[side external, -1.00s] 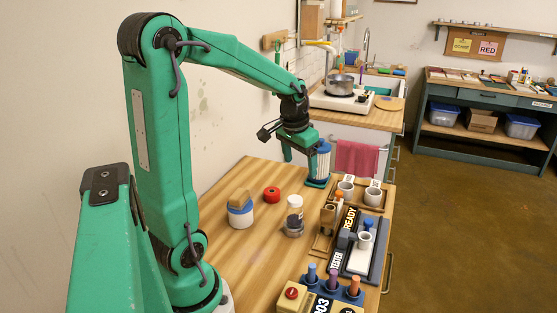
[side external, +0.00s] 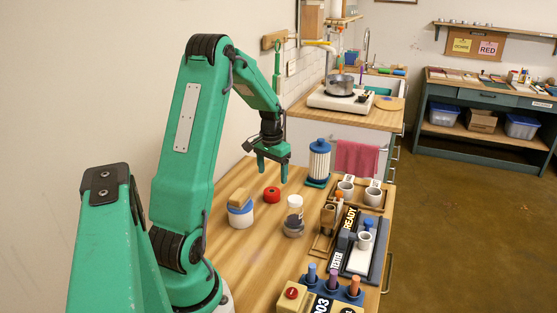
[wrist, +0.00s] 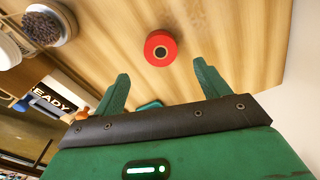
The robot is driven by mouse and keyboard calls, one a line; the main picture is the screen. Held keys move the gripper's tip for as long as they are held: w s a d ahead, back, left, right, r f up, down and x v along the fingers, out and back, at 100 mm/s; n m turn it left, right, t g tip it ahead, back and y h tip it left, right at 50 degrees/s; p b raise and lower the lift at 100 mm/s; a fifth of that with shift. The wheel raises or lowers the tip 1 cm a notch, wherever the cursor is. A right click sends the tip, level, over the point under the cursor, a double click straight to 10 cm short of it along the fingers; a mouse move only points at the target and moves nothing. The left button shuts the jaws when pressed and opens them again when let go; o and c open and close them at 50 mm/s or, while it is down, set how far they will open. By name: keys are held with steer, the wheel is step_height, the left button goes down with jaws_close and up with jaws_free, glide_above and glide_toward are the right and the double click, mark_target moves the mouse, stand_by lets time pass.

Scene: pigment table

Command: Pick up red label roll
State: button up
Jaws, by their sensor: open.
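The red label roll (side external: 271,194) sits on the wooden table, near the white jar with the blue band. It is a short red cylinder with a dark centre hole. In the wrist view the roll (wrist: 160,48) lies beyond the fingertips, between their lines. My gripper (side external: 271,178) points down above the table, close to the roll, with nothing between its fingers. In the wrist view my gripper (wrist: 160,76) shows its two green fingers spread apart.
A jar with a wooden block on it (side external: 240,215) stands left of the roll. A clear jar with dark contents (side external: 294,217) stands to its right. A blue-capped ribbed cylinder (side external: 318,164) stands behind. The READY rack (side external: 349,219) is at the right. Bare wood (side external: 262,245) lies in front.

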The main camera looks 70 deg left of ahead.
mark_target(272, 191)
steer(key=shift+a+f, duration=0.1)
steer(key=shift+f, duration=3.75)
steer(key=shift+c, duration=0.4)
steer(key=c, duration=1)
